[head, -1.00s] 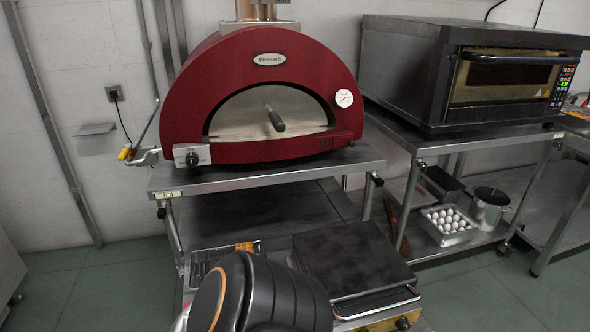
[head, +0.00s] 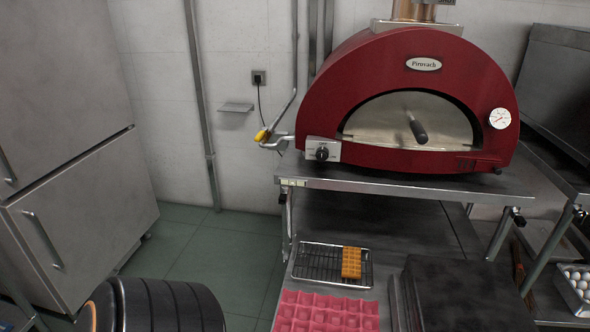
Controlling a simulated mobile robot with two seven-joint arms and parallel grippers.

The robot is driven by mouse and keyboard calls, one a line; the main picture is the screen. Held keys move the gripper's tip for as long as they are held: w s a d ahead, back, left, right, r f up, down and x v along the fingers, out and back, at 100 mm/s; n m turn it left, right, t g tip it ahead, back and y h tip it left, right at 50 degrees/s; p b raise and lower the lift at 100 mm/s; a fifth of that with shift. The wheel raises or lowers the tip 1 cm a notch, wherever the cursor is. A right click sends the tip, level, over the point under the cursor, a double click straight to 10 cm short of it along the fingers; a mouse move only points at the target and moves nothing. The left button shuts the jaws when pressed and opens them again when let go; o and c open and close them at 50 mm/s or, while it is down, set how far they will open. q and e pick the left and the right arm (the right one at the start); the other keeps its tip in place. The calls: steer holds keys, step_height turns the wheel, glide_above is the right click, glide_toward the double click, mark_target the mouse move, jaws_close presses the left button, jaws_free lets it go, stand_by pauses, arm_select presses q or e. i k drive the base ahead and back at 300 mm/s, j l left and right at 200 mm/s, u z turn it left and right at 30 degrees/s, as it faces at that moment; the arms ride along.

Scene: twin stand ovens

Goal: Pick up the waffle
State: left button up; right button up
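The waffle (head: 351,263) is golden brown and rectangular, with a grid of square pockets. It lies on the right part of a wire rack tray (head: 318,264), on the lower steel surface in front of the red oven. Neither gripper shows in the head view. A black ribbed part of my own arm is at the bottom left, well left of the tray and apart from it.
A pink egg tray (head: 328,312) sits just in front of the rack. A dark flat-topped appliance (head: 468,295) stands to its right. The red oven (head: 424,100) is on the stand (head: 400,184) behind. A steel refrigerator (head: 75,150) is at left; the floor between is clear.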

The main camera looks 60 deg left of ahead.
mark_target(352, 263)
steer(key=u, duration=1.55)
